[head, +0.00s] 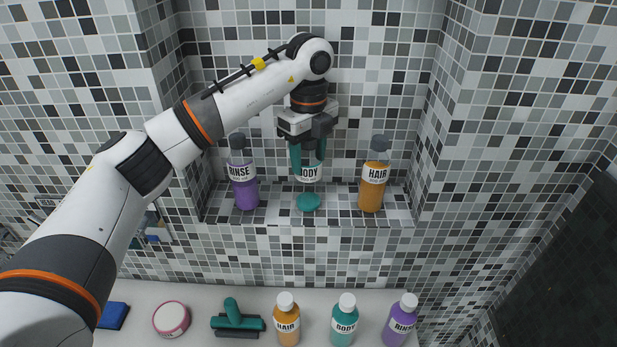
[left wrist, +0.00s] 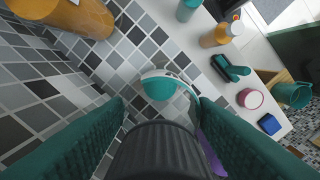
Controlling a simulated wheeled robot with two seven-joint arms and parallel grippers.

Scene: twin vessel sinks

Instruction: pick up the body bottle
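The body bottle (head: 309,175), with a white BODY label, stands upright on the tiled niche ledge between two other bottles. My left gripper (head: 309,163) reaches down over it from above, one teal finger on each side of its upper part. In the left wrist view, the bottle's dark cap (left wrist: 163,148) lies between the spread fingers of the left gripper (left wrist: 160,108). The fingers look open around it; contact is not clear. My right gripper is in neither view.
A purple rinse bottle (head: 243,185) stands left on the ledge, an orange hair bottle (head: 373,186) right. The lower counter holds another body bottle (head: 344,322), hair and rinse bottles, a teal tool (head: 237,320) and a pink tin (head: 171,319).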

